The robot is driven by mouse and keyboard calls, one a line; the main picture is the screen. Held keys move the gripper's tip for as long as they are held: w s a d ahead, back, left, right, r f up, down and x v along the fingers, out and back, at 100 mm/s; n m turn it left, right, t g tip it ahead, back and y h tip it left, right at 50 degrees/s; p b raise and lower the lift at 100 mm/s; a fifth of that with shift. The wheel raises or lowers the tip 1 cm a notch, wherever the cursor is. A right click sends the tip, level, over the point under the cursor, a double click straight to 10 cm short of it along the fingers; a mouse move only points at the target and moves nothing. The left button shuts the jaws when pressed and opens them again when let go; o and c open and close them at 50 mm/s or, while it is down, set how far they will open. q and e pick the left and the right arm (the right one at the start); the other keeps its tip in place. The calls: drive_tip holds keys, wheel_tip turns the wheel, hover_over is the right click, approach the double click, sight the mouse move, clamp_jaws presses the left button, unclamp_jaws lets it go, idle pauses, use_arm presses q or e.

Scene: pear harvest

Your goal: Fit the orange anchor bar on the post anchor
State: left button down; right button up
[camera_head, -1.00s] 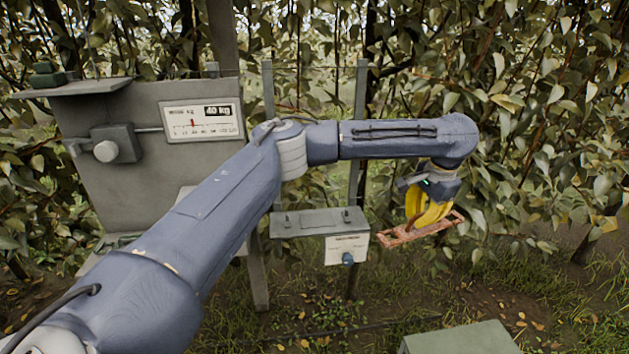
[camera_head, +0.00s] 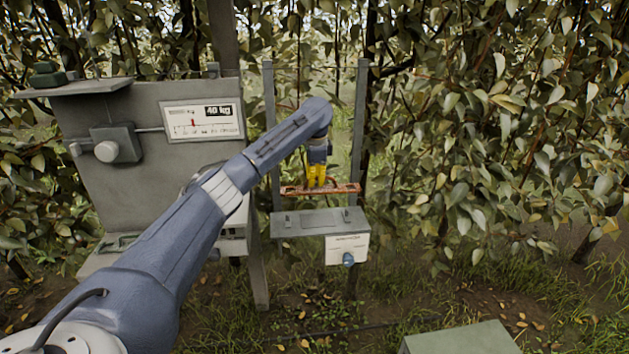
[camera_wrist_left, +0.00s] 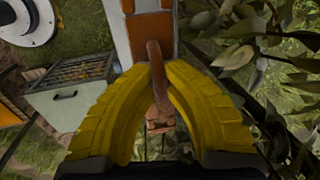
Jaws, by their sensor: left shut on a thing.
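My left gripper (camera_head: 316,182) is shut on the raised handle of the orange anchor bar (camera_head: 345,189), with its yellow fingers pointing down. The bar lies roughly level across the picture, just above and behind the top of a grey box (camera_head: 300,228) that looks like the post anchor. Small pegs stand on the box top, and a white label and a blue knob are on its front. In the left wrist view the yellow fingers close round the bar's handle (camera_wrist_left: 157,75); the fingers hide part of the bar. My right gripper is not in view.
Two thin grey uprights (camera_head: 360,130) stand behind the bar. A grey weighing stand (camera_head: 110,180) with a 40 kg sign is at the left. A green-grey box top (camera_head: 460,338) shows at the bottom right. Leafy branches (camera_head: 500,120) fill the right side.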

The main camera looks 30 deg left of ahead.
sight(314, 189)
use_arm(q)
drive_tip(key=shift+s+a+f, duration=0.1)
drive_tip(key=shift+a+f, duration=0.1)
drive_tip(key=shift+f, duration=2.95)
drive_tip(key=shift+s+f, duration=0.1)
drive_tip(key=shift+f, duration=2.35)
idle(2.2)
drive_tip(key=c, duration=1.4)
unclamp_jaws()
drive_tip(key=shift+c, duration=0.2)
